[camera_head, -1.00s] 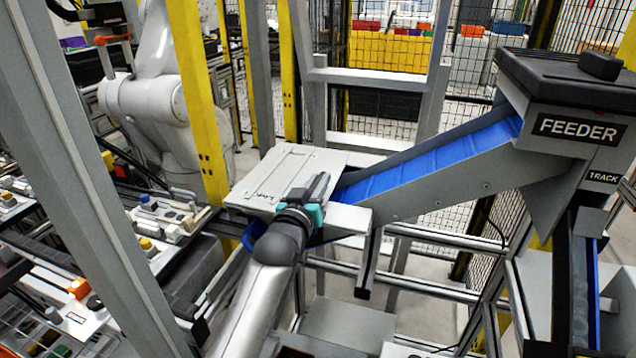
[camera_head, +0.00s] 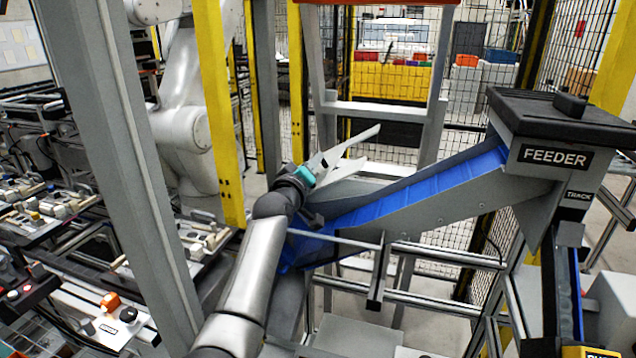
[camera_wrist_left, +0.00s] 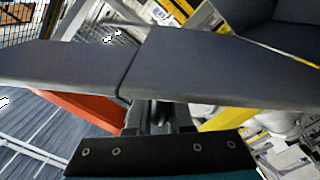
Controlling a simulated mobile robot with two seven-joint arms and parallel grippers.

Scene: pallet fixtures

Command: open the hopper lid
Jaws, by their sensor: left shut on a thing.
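The pale grey hopper lid (camera_head: 345,149) is raised and tilted in the head view, seen nearly edge-on at the left end of the blue chute. My left gripper (camera_head: 318,166), with a teal band at its wrist, is shut at the lid's near left part. The exact grip is too small to make out there. In the left wrist view, two broad dark grey finger shapes (camera_wrist_left: 133,72) meet at a narrow seam and hide what is between them. The hopper (camera_head: 345,188) under the lid is partly covered by the gripper and arm. My right gripper is not in view.
The blue chute (camera_head: 410,200) rises right to the feeder box (camera_head: 560,125). A yellow post (camera_head: 219,110) and thick grey post (camera_head: 110,140) stand left of my arm. A white robot arm (camera_head: 183,135) is behind them. Mesh fencing (camera_head: 395,90) closes the back.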

